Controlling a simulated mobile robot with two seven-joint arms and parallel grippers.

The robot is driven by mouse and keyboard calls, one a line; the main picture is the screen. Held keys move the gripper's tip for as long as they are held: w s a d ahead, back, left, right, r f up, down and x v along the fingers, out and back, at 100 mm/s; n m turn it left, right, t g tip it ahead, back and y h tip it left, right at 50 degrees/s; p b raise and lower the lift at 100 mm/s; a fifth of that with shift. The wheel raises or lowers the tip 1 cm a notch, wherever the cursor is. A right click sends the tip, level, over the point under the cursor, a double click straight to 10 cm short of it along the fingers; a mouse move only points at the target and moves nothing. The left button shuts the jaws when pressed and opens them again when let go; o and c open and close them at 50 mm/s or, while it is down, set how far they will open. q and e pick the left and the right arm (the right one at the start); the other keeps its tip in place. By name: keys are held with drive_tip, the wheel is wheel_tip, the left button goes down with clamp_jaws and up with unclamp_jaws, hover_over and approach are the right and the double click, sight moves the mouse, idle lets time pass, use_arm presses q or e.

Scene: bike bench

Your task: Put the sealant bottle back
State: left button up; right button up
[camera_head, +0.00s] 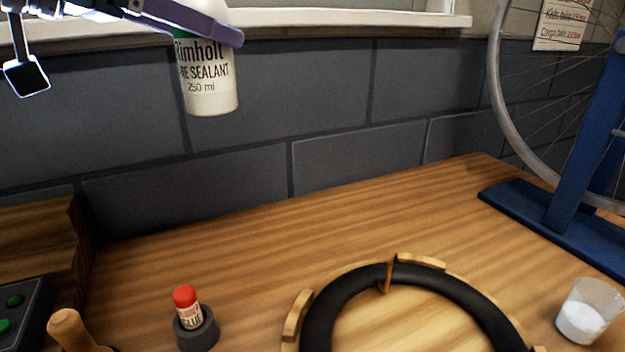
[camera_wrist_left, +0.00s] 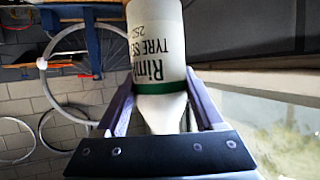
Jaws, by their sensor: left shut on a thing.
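The sealant bottle (camera_head: 209,88) is white with black lettering and a green band near its top. It hangs upright in the air in front of the dark block wall, at the upper left of the head view. My left gripper (camera_head: 215,32) is shut on its upper part, with one purple finger crossing in front. In the left wrist view, the two fingers (camera_wrist_left: 162,95) lie on either side of the bottle (camera_wrist_left: 158,45) around its green band and tapered neck. The bottle's top is cut off in the head view. My right gripper is not seen.
A pale window sill (camera_head: 350,22) runs behind the bottle. On the wooden bench (camera_head: 250,270) are a glue stick in a grey holder (camera_head: 196,330), a black tyre ring (camera_head: 320,315), a glass of white stuff (camera_head: 588,312) and a blue wheel stand (camera_head: 575,190). The bench's back middle is clear.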

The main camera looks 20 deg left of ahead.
use_arm(q)
drive_tip(key=w+a+f+n+y+b, duration=0.4)
drive_tip(key=w+f+n+y+b, duration=0.15)
drive_tip(key=w+f, duration=0.25)
drive_tip(key=shift+m+t+y, duration=0.25)
drive_tip(key=shift+t, duration=0.15)
drive_tip(key=shift+w+a+f+b, duration=0.15)
drive_tip(key=shift+f+b, duration=1.25)
drive_tip(key=shift+f, duration=3.5)
drive_tip(key=shift+w+f+b, duration=0.2)
drive_tip(key=shift+f+b, duration=1.15)
drive_tip(key=shift+f, duration=3.55)
drive_tip(key=o, duration=1.6)
drive_tip(key=shift+f, duration=0.1)
drive_tip(key=shift+r, duration=0.2)
drive_tip(key=p+v, duration=0.3)
drive_tip(key=v, duration=0.9)
